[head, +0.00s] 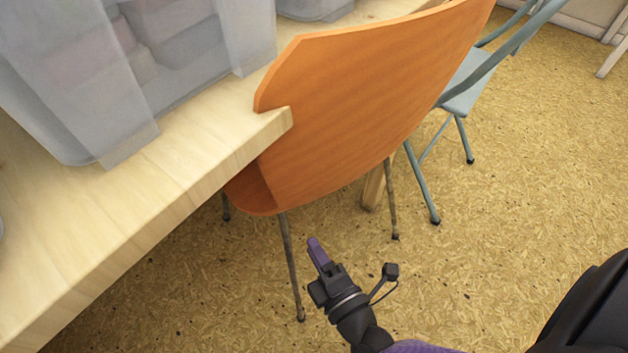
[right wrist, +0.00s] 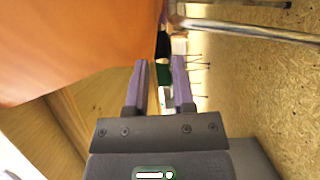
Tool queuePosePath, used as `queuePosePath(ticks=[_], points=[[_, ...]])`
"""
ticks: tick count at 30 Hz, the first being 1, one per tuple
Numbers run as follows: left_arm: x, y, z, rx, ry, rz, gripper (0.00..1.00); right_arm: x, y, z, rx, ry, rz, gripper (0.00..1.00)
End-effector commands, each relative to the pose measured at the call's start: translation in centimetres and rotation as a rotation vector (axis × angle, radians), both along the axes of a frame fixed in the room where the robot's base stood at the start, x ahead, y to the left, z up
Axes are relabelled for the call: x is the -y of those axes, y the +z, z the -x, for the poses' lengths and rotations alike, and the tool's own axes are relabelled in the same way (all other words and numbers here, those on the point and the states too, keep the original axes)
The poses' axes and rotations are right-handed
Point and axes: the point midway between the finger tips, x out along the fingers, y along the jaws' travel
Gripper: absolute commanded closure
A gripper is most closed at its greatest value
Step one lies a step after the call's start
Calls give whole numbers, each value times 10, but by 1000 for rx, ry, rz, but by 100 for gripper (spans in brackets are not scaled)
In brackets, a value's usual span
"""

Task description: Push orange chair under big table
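The orange chair (head: 370,100) stands at the edge of the big wooden table (head: 190,165). Its curved backrest rises above the tabletop, close against the table's corner, and part of its seat shows below table height. Its thin metal legs stand on the floor. My right gripper (head: 316,248) is low in front of the chair, near a front leg, and looks empty. In the right wrist view its two purple fingers (right wrist: 159,75) are apart with nothing between them. The chair's orange surface (right wrist: 70,40) fills the upper left there. My left gripper is not in view.
Clear plastic bins (head: 90,80) stand on the table. A blue-grey folding chair (head: 470,95) stands behind the orange chair to the right. The speckled tan floor (head: 520,190) is open on the right. A wooden leg (head: 374,188) shows behind the orange chair.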

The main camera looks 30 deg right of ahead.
Motion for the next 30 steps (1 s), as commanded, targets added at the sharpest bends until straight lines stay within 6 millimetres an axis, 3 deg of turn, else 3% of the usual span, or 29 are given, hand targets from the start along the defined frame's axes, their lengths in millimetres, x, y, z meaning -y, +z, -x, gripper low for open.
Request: queuePosePath(ticks=[4, 16, 21, 30], points=[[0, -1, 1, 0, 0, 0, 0, 1, 0, -15, 2, -2, 1, 69], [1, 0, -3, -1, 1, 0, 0, 6, -1, -85, -1, -2, 0, 69], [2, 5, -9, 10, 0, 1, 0, 7, -1, -97, -2, -2, 1, 69], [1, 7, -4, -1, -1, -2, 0, 7, -1, -98, -2, -1, 1, 71]])
